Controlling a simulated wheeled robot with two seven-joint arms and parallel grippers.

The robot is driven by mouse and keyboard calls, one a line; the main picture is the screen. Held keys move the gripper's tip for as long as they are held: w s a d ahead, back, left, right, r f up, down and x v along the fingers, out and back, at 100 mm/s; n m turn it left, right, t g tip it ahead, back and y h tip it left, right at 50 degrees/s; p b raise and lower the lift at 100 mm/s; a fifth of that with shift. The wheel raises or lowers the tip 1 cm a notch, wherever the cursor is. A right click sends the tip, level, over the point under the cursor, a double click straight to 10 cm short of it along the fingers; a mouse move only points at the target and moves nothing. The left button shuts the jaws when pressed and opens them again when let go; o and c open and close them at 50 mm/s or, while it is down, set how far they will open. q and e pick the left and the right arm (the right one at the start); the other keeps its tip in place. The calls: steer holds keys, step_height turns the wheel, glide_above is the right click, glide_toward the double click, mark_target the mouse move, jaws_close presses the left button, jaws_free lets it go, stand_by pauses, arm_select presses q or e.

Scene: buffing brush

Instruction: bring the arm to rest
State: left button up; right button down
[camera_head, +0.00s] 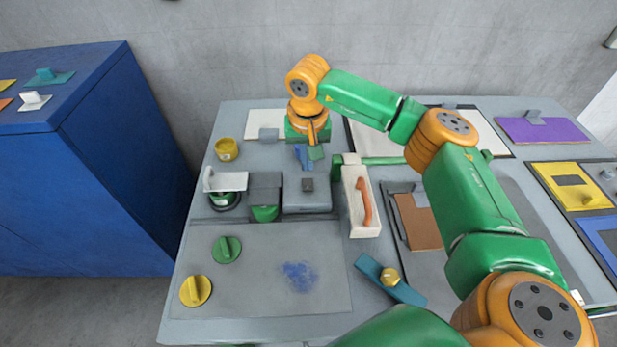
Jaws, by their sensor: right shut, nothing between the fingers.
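My right arm, green and orange, reaches in from the lower right and bends down over the back of the grey table (330,328). My right gripper (309,156) points down, shut and empty, behind the grey boxes. Its fingertips look small and blue-green, and their exact height above the table is hard to tell. A white block with an orange handle (366,203), which may be the brush, lies to the right and in front of the gripper, apart from it. A blue smudge (299,275) marks the grey mat (210,309). My left gripper does not show.
A lidded grey box (307,197) stands in front of the gripper. A yellow cup (226,149) is at the back left. Green (226,250) and yellow (195,291) knobbed discs lie at left. A blue bar (407,294) lies in front. A blue cabinet (90,190) stands left.

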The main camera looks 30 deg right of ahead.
steer(key=shift+r+p, duration=0.55)
steer(key=shift+r, duration=0.55)
